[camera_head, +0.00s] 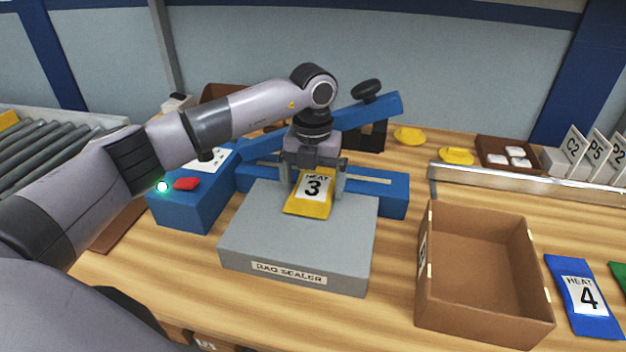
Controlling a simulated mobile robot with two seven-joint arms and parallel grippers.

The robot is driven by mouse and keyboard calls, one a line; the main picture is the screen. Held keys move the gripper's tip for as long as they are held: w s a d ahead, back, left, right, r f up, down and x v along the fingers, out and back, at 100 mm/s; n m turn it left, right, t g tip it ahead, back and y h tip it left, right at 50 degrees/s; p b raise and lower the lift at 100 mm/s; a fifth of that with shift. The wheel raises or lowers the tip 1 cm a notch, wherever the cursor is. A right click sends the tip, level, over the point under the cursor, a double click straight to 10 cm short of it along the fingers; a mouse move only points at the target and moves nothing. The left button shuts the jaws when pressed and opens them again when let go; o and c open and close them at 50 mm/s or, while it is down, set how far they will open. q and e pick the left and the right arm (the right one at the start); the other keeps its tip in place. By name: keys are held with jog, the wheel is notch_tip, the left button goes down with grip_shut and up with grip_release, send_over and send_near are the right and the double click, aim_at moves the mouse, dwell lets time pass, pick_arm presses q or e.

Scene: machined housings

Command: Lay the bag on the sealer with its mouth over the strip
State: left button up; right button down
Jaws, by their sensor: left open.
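The yellow bag (309,203) marked HEAT 3 lies on the grey bag sealer (260,228), with its label up. Its far end is under my left gripper, so I cannot tell exactly how its mouth sits on the strip. The sealing strip (376,180) runs along the blue bar (393,200) behind the grey bed, and its middle is hidden by my gripper. My left gripper (315,190) is open, with one finger on each side of the bag. The sealer's blue lever arm (375,110) is raised. My right gripper is not in view.
A blue control box (190,212) with a red button and a lit green lamp stands left of the bed. An open cardboard box (478,335) is at the right, beside a blue HEAT 4 bag (582,296). A metal rail (520,181) runs behind them. Bare table shows between sealer and box.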

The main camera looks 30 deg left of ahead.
aim_at(313, 188)
pick_arm(q)
notch_tip(313, 188, up, 13)
dwell(0.4)
dwell(0.4)
